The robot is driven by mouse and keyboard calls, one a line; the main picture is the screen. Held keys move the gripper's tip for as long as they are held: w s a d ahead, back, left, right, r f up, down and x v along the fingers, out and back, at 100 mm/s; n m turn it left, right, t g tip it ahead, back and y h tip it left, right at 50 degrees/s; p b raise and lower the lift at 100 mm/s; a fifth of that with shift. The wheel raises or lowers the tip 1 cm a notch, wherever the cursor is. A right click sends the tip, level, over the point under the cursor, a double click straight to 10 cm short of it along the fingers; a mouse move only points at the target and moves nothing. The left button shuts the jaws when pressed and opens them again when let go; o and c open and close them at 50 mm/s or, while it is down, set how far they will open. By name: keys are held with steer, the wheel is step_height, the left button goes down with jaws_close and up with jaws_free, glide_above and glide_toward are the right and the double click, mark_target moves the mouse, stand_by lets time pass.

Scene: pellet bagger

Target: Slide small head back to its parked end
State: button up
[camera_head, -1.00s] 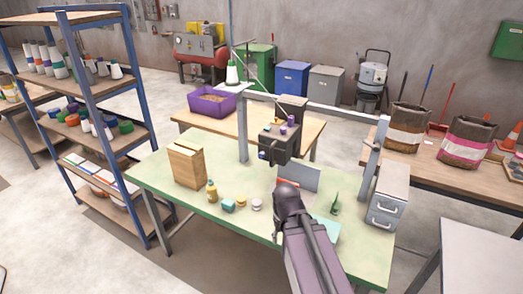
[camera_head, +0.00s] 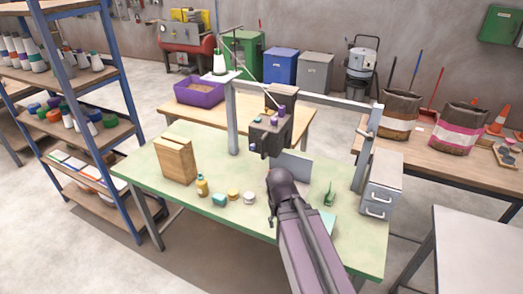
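The small head (camera_head: 270,135), a dark boxy unit with purple knobs, hangs from the grey overhead rail (camera_head: 325,98) above the green-topped table (camera_head: 180,215). It sits nearer the left post (camera_head: 232,122) than the right post (camera_head: 364,150). My arm reaches up from the bottom of the picture and ends just below and in front of the head, around my gripper (camera_head: 280,182). The fingers are hidden or too dark to make out. I cannot tell whether the gripper touches the head.
A wooden block (camera_head: 177,160), a yellow bottle (camera_head: 202,186) and small pots stand on the left of the table. A grey panel (camera_head: 293,165) is behind my arm. A grey drawer unit (camera_head: 382,183) stands at the right end. A shelf rack (camera_head: 75,120) is at left.

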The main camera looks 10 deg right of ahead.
steer(key=w+d+f+m+t+h+b, duration=0.1)
steer(key=w+d+m+t+h+b, duration=0.15)
steer(key=w+h, duration=0.3)
steer(key=m+t+h+b, duration=0.7)
steer(key=t, duration=0.2)
glide_toward(262, 150)
steer(key=v, duration=0.3)
steer(key=shift+a+f+n, duration=0.1)
steer(key=shift+f+n, duration=0.1)
steer(key=shift+n, duration=0.05)
steer(key=shift+t, duration=0.25)
steer(key=x, duration=1.3)
steer(key=shift+w+d, duration=0.2)
steer(key=shift+d, duration=0.2)
jaws_close()
